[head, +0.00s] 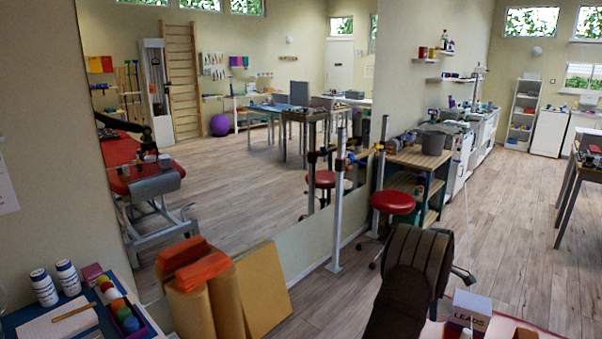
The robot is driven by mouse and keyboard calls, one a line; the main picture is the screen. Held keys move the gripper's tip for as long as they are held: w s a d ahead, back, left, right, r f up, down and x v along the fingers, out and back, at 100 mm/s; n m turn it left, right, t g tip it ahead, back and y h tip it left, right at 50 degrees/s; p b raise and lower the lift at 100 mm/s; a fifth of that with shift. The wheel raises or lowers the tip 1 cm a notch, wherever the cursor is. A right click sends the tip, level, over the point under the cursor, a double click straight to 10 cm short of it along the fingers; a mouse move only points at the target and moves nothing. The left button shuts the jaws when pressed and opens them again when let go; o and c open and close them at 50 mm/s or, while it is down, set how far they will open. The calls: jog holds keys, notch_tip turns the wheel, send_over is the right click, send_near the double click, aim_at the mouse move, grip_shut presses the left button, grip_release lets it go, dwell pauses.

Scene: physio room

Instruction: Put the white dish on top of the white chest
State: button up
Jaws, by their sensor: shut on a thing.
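My gripper is not in this head view, and I see no white dish. A low white cabinet (548,133) stands against the far wall at the right and could be the white chest, but I cannot tell for sure. Its top looks mostly clear at this distance. Another white unit (456,160) stands along the wall nearer the middle, with things on top of it.
A dark padded part (410,280) and a white box marked LEADS (470,310) are close at the bottom right. A red stool (393,202) stands by a wooden shelf unit (418,157). A large mirror (230,170) fills the left wall. Open floor (500,210) lies right of middle.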

jog(key=w+a+f+m, duration=0.1)
jog(key=a+f+m, duration=0.2)
jog(key=a, duration=1)
jog(key=w+a+f+m, duration=0.1)
jog(key=a+f+m, duration=0.1)
jog(key=a, duration=1.1)
jog(key=s+a+f+m, duration=0.1)
jog(key=s+a, duration=0.3)
jog(key=a, duration=0.6)
jog(key=s+a+f+m+y, duration=0.1)
jog(key=s+a+m, duration=0.3)
jog(key=a, duration=0.5)
jog(key=shift+s+a+f+g, duration=0.2)
jog(key=shift+a+f+g, duration=0.1)
jog(key=shift+a+f, duration=0.1)
jog(key=shift+r, duration=0.15)
